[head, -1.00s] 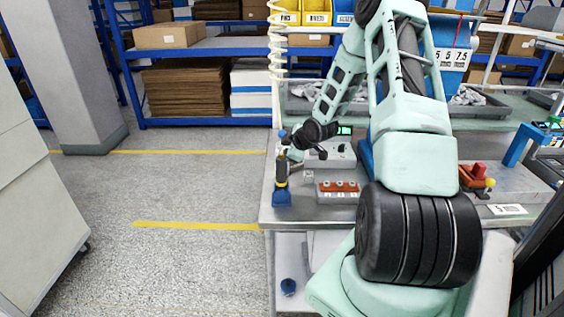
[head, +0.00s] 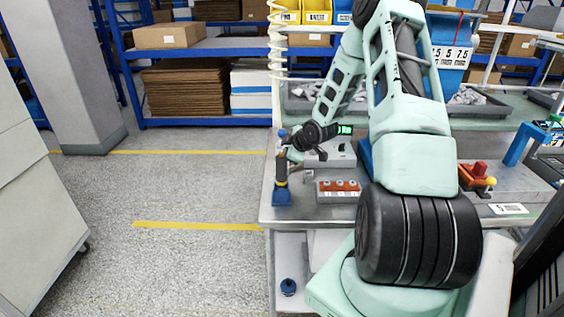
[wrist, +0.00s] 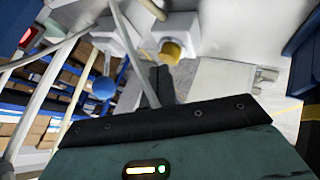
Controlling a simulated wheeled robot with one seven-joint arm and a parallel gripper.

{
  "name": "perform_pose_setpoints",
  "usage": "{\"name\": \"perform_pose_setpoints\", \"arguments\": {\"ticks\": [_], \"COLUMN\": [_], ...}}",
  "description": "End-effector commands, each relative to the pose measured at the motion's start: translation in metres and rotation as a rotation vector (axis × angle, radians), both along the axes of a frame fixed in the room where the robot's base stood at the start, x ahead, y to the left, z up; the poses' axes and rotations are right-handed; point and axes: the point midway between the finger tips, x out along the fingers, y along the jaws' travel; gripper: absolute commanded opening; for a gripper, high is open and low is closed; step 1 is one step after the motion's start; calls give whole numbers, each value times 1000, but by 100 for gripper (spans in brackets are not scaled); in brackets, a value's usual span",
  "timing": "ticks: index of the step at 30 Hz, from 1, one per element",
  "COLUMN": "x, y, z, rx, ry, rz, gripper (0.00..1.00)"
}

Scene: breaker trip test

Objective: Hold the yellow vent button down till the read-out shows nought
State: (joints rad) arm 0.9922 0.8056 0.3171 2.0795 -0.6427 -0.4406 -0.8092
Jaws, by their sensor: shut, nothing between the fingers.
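The yellow vent button (wrist: 171,50) is a short round knob on a white housing in the wrist view. My gripper (wrist: 160,74) is shut and empty, its dark fingers ending just below the button in that view. I cannot tell whether the tips touch it. In the head view my gripper (head: 291,148) is small, at the bench's left end, and I cannot make out the button there. A read-out (head: 344,129) glows green beside my wrist; its digits are too small to read.
A blue ball on a lever (wrist: 103,87) stands left of my fingers in the wrist view. A red-topped block with several round white fittings (head: 339,187) sits near the bench's front edge. A red and yellow control (head: 477,176) is farther right. Open floor lies left of the bench.

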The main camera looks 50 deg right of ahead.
Motion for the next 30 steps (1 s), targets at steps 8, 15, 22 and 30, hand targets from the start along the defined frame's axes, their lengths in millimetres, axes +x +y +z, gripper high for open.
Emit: {"name": "perform_pose_setpoints", "arguments": {"ticks": [8,15,22,30], "x": [0,0,0,0], "y": [0,0,0,0], "z": [-1,-4,-6,-10], "rx": [0,0,-1,-1], "ry": [0,0,0,1], "rz": [0,0,1,1], "gripper": [0,0,0,0]}}
